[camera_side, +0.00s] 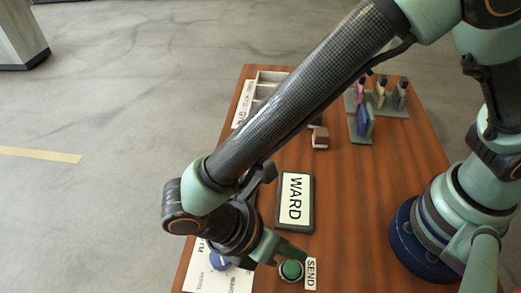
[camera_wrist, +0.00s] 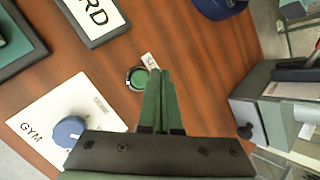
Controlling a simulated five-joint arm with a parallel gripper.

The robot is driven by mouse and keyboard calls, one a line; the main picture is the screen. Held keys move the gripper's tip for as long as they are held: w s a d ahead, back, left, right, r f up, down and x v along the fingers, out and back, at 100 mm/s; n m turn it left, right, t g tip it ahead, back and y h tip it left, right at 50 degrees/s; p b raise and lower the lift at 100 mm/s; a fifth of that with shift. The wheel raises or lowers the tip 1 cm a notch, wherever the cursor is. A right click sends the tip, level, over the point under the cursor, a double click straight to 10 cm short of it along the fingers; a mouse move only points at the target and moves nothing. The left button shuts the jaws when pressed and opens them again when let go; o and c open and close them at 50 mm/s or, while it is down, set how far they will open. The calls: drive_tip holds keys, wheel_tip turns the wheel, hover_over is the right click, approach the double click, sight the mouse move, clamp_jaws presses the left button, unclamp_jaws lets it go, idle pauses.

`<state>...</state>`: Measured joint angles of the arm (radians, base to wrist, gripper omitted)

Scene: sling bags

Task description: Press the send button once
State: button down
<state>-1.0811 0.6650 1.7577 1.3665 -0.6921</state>
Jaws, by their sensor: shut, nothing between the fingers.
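The send button is a round green button (camera_side: 291,270) in a dark ring, near the front edge of the wooden table. A white label reading SEND (camera_side: 311,274) lies just to its right. The button (camera_wrist: 138,78) also shows in the wrist view, just left of and beyond my fingertips, with its label partly hidden. My gripper (camera_side: 300,254) is shut and empty, its fingertips beside the button in the side view. I cannot tell whether the fingers touch the button; the button's top shows uncovered.
A dark-framed WARD sign (camera_side: 295,201) lies behind the button. A blue knob (camera_wrist: 69,131) sits on a white card with GYM lettering (camera_wrist: 35,120). Bags on stands (camera_side: 362,122) and a pale divided tray (camera_side: 268,84) are farther back. Bare table lies right of the sign.

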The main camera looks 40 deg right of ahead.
sight(289, 271)
drive_tip(key=shift+f, duration=1.85)
drive_tip(key=shift+s+f, duration=0.1)
drive_tip(key=shift+f, duration=0.1)
idle(0.5)
drive_tip(key=shift+f, duration=0.25)
drive_tip(key=shift+f, duration=0.45)
idle(0.7)
drive_tip(key=shift+r, duration=0.15)
idle(0.3)
drive_tip(key=shift+r, duration=0.75)
drive_tip(key=shift+r, duration=2.5)
